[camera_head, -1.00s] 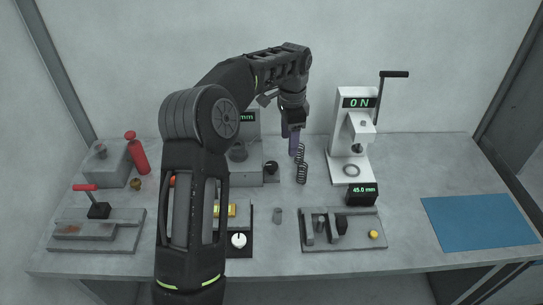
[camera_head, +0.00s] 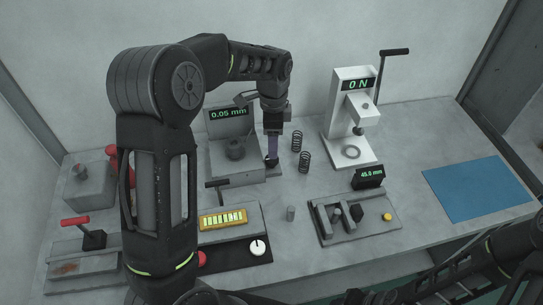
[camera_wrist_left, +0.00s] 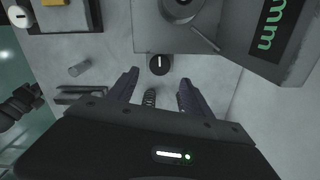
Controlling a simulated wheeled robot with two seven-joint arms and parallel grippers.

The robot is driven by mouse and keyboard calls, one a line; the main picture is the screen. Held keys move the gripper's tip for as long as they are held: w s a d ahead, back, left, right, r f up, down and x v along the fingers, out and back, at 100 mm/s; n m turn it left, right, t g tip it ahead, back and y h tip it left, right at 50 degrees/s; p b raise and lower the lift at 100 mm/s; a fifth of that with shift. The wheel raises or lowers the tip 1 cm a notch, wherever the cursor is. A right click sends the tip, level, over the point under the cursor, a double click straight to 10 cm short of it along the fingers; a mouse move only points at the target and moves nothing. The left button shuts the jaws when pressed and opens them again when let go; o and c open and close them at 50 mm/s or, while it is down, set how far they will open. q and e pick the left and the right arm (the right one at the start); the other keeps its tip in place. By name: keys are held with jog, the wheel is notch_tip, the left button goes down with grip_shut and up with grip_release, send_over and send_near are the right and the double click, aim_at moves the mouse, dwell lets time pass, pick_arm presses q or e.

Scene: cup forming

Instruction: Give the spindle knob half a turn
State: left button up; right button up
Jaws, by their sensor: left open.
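The spindle knob (camera_head: 271,161) is a small black knob at the right front of the grey gauge unit (camera_head: 222,163), whose display (camera_head: 228,113) reads 0.05 mm. In the left wrist view the knob (camera_wrist_left: 159,64) shows a white pointer line running up the picture. My left gripper (camera_head: 272,148) points down right over the knob and partly covers it in the head view. In the left wrist view my left gripper (camera_wrist_left: 158,78) is open, with the knob just beyond and between its fingertips. I cannot tell whether they touch it.
Two black springs (camera_head: 304,162) stand just right of the knob. Farther right are a white press (camera_head: 345,110), a caliper fixture (camera_head: 350,222) and a blue mat (camera_head: 478,187). A yellow-lit panel (camera_head: 222,219) and white dial (camera_head: 258,247) lie in front. My arm hides part of the left.

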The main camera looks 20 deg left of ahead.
aim_at(272, 162)
pick_arm(q)
notch_tip(272, 162, down, 8)
jog(key=shift+d+r+p, duration=0.1)
jog(key=shift+r+p, duration=0.05)
jog(key=shift+p, duration=0.65)
grip_shut()
